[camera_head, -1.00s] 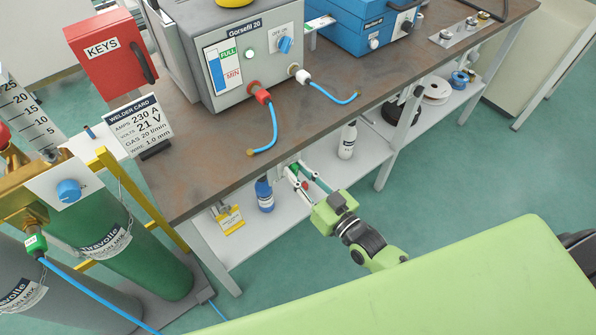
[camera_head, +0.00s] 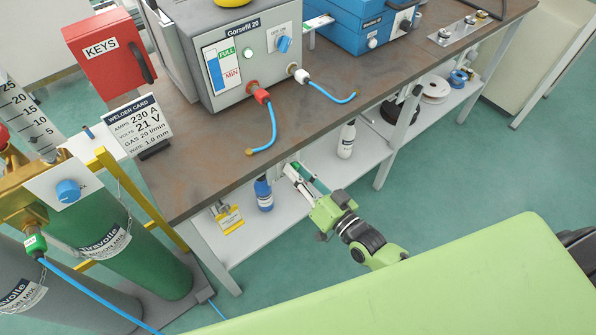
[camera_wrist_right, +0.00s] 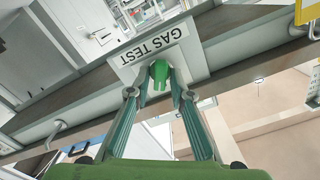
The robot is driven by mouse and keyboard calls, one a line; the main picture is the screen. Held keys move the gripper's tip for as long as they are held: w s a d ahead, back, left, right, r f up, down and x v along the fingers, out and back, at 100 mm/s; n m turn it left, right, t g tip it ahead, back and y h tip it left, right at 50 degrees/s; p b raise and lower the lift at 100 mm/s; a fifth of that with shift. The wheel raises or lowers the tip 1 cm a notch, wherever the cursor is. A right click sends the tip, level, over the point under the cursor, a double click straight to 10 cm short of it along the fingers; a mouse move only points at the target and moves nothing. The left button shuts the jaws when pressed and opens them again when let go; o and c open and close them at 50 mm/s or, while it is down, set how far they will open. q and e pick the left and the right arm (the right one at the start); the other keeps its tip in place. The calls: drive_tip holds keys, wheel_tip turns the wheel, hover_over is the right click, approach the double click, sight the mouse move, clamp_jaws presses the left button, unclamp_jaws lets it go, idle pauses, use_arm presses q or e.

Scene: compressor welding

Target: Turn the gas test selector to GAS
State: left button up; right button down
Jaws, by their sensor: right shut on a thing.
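In the right wrist view, the gas test selector is a green knob (camera_wrist_right: 160,70) on a pale plate labelled GAS TEST (camera_wrist_right: 150,54), at the bench's edge. The fingers of my right gripper (camera_wrist_right: 161,88) are shut on the knob, one on each side. The letters on the plate appear upside down and tilted. In the head view, my right gripper (camera_head: 299,174) reaches the bench's front edge from below right, and its fingers mostly hide the knob. I cannot read which setting the knob points at. My left gripper is not in view.
The brown bench (camera_head: 205,150) carries a grey Gorsefil 20 welder (camera_head: 228,98) and a blue case (camera_head: 351,27). A blue bottle (camera_head: 264,195) and a white bottle (camera_head: 346,140) stand on the shelf below. Gas cylinders (camera_head: 160,255) stand at the left. The green floor (camera_head: 465,165) is clear at the right.

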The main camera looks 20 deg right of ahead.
drive_tip(key=c, duration=2.1)
unclamp_jaws()
drive_tip(key=shift+s, duration=0.1)
drive_tip(key=v, duration=1.2)
